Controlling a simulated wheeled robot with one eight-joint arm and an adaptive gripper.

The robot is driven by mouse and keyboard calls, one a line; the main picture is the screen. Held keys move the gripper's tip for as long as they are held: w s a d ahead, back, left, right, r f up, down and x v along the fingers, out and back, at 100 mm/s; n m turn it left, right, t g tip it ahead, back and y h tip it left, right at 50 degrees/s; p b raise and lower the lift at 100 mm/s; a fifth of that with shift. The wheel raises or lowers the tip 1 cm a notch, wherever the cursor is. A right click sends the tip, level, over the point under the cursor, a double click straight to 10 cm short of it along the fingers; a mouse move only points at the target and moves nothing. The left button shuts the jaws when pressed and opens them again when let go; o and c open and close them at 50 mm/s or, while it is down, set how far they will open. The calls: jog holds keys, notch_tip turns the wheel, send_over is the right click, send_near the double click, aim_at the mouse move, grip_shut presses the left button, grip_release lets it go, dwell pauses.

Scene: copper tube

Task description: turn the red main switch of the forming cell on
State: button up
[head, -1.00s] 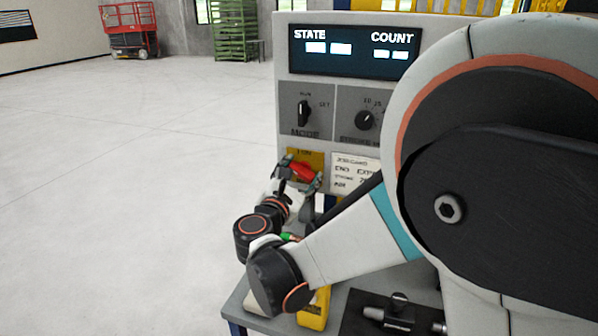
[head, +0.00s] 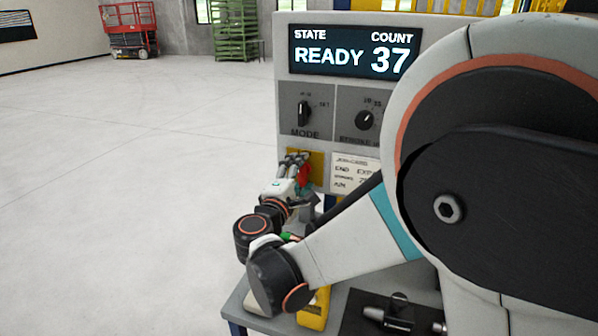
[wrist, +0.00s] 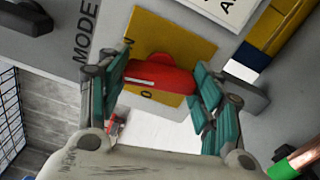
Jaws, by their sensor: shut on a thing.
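The red main switch (wrist: 160,80) sits on a yellow plate (wrist: 180,32) on the cell's grey front panel. It also shows in the head view (head: 305,176), partly hidden by my gripper (head: 297,170). In the wrist view my gripper (wrist: 162,77) has one finger at each end of the red handle and is shut on it. The handle lies roughly across the picture there, with a "0" mark on the plate below it. The display (head: 354,52) above is lit and reads READY and 37.
A MODE knob (head: 304,113) and a stroke knob (head: 365,120) sit above the switch. A job card (head: 352,172) is right of it. A copper piece with a green band (wrist: 290,165) lies close to my gripper at lower right. Open floor extends left.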

jog(key=shift+m, duration=1.1)
jog(key=o, duration=1.1)
jog(key=shift+c, duration=0.2)
jog(key=v, duration=0.7)
jog(key=shift+s, duration=0.2)
jog(key=shift+a, duration=0.1)
